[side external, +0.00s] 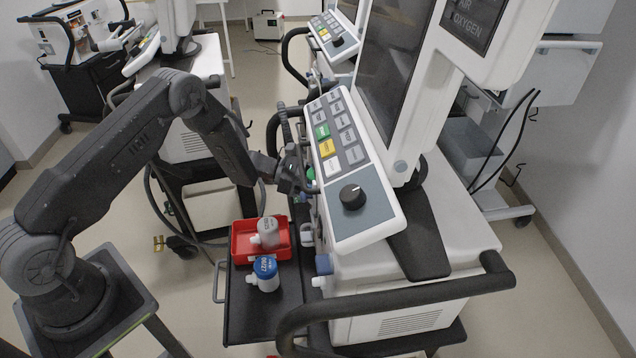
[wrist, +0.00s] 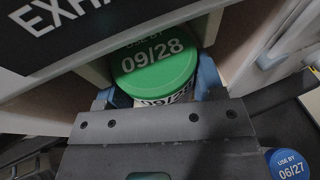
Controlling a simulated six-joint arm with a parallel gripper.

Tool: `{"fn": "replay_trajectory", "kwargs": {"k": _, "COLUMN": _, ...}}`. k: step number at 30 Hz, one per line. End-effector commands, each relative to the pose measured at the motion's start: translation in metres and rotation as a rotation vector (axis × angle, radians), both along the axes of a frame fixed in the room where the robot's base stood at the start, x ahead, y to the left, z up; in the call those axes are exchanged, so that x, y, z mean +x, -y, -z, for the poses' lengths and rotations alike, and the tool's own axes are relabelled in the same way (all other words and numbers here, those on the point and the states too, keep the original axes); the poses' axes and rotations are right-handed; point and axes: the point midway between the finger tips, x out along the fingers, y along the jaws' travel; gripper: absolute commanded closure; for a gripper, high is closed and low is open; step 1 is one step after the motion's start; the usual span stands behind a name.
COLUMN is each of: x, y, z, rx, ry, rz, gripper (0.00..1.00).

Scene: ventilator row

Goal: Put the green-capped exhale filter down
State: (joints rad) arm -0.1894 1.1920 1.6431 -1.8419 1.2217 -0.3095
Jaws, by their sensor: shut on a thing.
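The green-capped filter (wrist: 158,68) fills the middle of the wrist view, its cap marked "USE BY 09/28". My gripper (wrist: 155,88) is shut on it, with one blue-grey finger at each side. The filter is at a pale recess in the ventilator front, below a dark panel (wrist: 70,30) lettered "EXHA". Its lower body is hidden, so I cannot tell whether it is seated. In the side view my gripper (side external: 298,176) is beside the ventilator, left of its keypad, and only a sliver of green cap (side external: 311,174) shows.
A red tray (side external: 240,257) on the black shelf (side external: 245,325) holds a grey-capped filter (side external: 268,231). A blue-capped filter (side external: 266,272) stands in front of the tray; its cap, marked 06/27, shows in the wrist view (wrist: 289,165). The ventilator's keypad (side external: 340,150) overhangs close by.

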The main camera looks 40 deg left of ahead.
Motion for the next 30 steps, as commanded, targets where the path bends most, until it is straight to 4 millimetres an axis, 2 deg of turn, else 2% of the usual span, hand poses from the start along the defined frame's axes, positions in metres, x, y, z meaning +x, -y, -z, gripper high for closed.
{"fn": "replay_trajectory", "kwargs": {"k": 1, "x": 0.0032, "y": 0.0049, "z": -0.0016, "rx": -0.001, "ry": 0.006, "rz": 0.003, "gripper": 0.65}}
{"fn": "replay_trajectory", "kwargs": {"k": 13, "x": 0.0026, "y": 0.0028, "z": 0.0038, "rx": -0.002, "ry": 0.006, "rz": 0.0, "gripper": 0.65}}
{"fn": "replay_trajectory", "kwargs": {"k": 14, "x": 0.0026, "y": 0.0028, "z": 0.0039, "rx": -0.001, "ry": 0.006, "rz": 0.0, "gripper": 0.36}}
{"fn": "replay_trajectory", "kwargs": {"k": 21, "x": 0.0023, "y": 0.0028, "z": 0.004, "rx": -0.001, "ry": 0.005, "rz": 0.001, "gripper": 0.13}}
{"fn": "replay_trajectory", "kwargs": {"k": 30, "x": 0.0023, "y": 0.0028, "z": 0.0012, "rx": -0.001, "ry": 0.005, "rz": 0.001, "gripper": 0.12}}
